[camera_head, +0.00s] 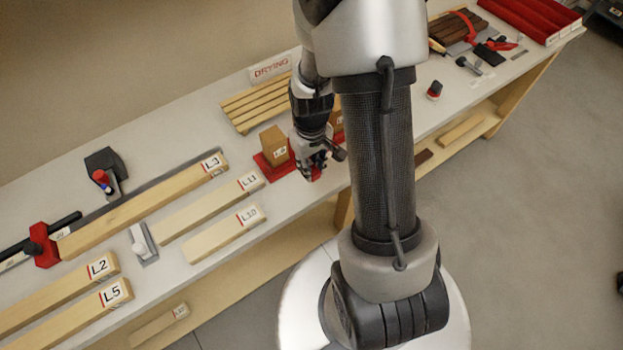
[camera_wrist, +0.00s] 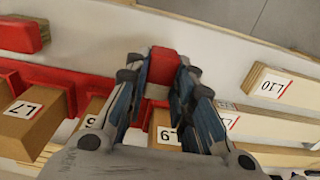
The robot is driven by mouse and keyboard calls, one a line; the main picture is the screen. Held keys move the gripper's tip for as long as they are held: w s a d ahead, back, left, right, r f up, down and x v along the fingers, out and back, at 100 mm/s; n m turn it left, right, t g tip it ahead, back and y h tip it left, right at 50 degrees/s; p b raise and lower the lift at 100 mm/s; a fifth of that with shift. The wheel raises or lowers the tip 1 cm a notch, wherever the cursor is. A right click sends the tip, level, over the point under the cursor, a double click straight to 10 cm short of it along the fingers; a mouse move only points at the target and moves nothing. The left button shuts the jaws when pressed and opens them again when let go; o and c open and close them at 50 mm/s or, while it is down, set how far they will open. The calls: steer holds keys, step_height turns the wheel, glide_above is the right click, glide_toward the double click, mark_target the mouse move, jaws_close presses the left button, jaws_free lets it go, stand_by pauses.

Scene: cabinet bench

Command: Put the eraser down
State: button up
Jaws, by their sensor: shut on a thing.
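My gripper (camera_head: 316,165) is low over the front part of the bench, beside a red block holder. In the wrist view, its two fingers (camera_wrist: 165,85) are closed around a red block, which I take to be the eraser (camera_wrist: 165,64). A bit of the eraser's red also shows under the fingers in the head view (camera_head: 314,173). The fingers hide its sides. I cannot tell whether its underside touches the bench top (camera_head: 292,196).
The red holder (camera_wrist: 45,74) with labelled wooden blocks lies right by my fingers. Boards L10 (camera_head: 215,235) and L11 (camera_head: 205,208) lie to the left. A slatted drying rack (camera_head: 255,103) is behind. Another red-topped piece (camera_wrist: 20,35) shows in the wrist view.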

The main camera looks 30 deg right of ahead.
mark_target(311, 185)
steer(key=shift+f+b, duration=0.65)
steer(key=shift+f, duration=2.3)
steer(key=shift+f, duration=0.1)
steer(key=shift+f, duration=0.15)
steer(key=o, duration=0.9)
steer(key=shift+o, duration=0.2)
